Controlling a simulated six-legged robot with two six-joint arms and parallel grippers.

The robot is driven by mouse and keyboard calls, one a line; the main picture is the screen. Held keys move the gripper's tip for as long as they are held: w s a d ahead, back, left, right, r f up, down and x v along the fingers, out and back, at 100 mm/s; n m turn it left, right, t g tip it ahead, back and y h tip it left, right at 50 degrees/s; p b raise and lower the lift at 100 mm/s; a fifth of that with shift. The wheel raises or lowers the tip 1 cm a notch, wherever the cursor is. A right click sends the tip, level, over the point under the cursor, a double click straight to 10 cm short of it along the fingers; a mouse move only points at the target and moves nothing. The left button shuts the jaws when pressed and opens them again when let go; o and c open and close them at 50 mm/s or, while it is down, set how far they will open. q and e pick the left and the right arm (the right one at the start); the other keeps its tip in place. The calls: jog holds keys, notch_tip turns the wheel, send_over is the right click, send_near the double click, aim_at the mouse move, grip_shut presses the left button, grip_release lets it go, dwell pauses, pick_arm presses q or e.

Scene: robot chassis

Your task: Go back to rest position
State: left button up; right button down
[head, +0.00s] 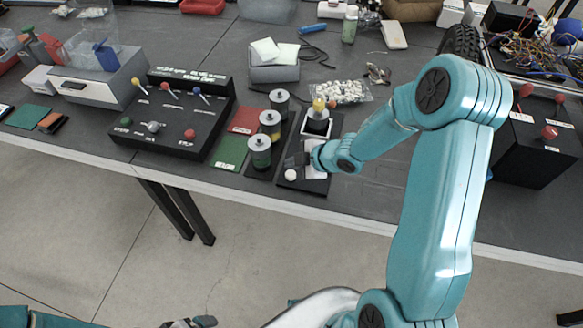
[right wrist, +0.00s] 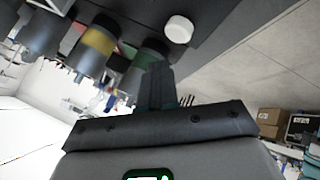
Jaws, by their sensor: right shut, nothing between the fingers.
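My right arm reaches from the lower right over the front of the table. Its gripper (head: 297,160) is above a small black panel (head: 312,186) with a white round knob (head: 291,175), which also shows in the right wrist view (right wrist: 178,29). The dark fingers (right wrist: 160,84) are together in the right wrist view, with nothing between them. I cannot tell from these frames whether they touch the panel. At the bottom left of the head view, teal parts of my left arm show, and a dark piece (head: 190,322) there seems to be my left gripper, mostly cut off.
Several grey cylinders (head: 260,152) stand just left of the right gripper. A black box with levers (head: 172,110) is further left. A black box with red knobs (head: 535,140) stands on the right. Behind are a bag of white pieces (head: 340,91) and a grey bin (head: 274,72).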

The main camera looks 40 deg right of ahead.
notch_tip(320, 180, up, 3)
jog(key=shift+r+p, duration=0.1)
jog(key=shift+p, duration=0.95)
jog(key=s+a+f+m+g+y, duration=0.15)
jog(key=s+a+f, duration=0.3)
jog(key=a, duration=0.45)
jog(key=s+a+f+m+g+y, duration=0.1)
jog(key=s+a+f+m+g, duration=0.2)
jog(key=a+f, duration=0.45)
jog(key=s+a+f+m+g+h, duration=0.1)
jog(key=s+m+g, duration=0.1)
jog(key=s+m, duration=0.3)
jog(key=s+a+f+m+g+h, duration=0.1)
jog(key=s+m, duration=0.5)
jog(key=s, duration=0.1)
jog(key=shift+s+f+g, duration=0.3)
jog(key=shift+f+g, duration=0.05)
jog(key=shift+f, duration=0.05)
